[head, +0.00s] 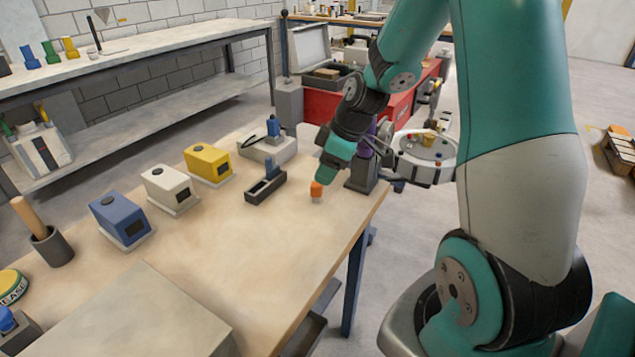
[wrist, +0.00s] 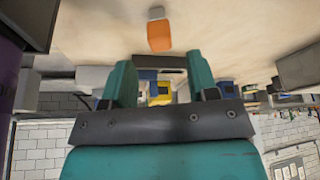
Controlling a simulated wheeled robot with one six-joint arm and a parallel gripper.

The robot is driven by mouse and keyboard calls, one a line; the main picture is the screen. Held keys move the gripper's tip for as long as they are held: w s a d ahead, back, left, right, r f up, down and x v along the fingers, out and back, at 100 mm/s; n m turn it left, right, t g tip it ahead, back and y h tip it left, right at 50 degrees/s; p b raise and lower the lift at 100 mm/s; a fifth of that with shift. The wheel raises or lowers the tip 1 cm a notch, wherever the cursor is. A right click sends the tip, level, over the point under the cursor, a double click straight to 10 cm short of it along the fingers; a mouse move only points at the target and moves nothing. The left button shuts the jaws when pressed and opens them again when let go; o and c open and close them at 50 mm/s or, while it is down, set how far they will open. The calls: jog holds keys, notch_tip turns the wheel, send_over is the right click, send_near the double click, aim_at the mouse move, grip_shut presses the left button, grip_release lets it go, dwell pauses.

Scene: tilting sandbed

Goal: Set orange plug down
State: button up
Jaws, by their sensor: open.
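The orange plug (head: 316,189) stands upright on the wooden table, near its right edge, with its pale end down on the tabletop. It also shows in the wrist view (wrist: 159,37), just beyond the fingertips. My gripper (wrist: 160,66) is open, its two teal fingers spread with an empty gap between them. In the head view my gripper (head: 328,176) is close above the plug. The wrist view shows clear space between the plug and the fingers.
A dark slotted block (head: 265,191) with a blue plug stands left of the orange plug. Yellow (head: 209,163), white (head: 170,188) and blue (head: 121,218) boxes line the table. A dark grey block (head: 364,172) is close on the right. The tabletop in front is clear.

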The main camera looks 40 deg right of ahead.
jog(key=s+a+r+g, duration=0.1)
jog(key=s+a+r, duration=0.2)
jog(key=a+r, duration=0.25)
jog(key=s+a+r, duration=0.3)
jog(key=a+r, duration=0.1)
jog(key=a, duration=0.3)
jog(key=s+a+r+m+g+y, duration=0.1)
jog(key=s+a+r+g, duration=0.1)
jog(key=s+a, duration=0.9)
jog(key=s+r, duration=0.1)
jog(key=s, duration=0.2)
jog(key=shift+s+r+m, duration=0.15)
jog(key=shift+s+m, duration=0.15)
jog(key=shift+s, duration=0.05)
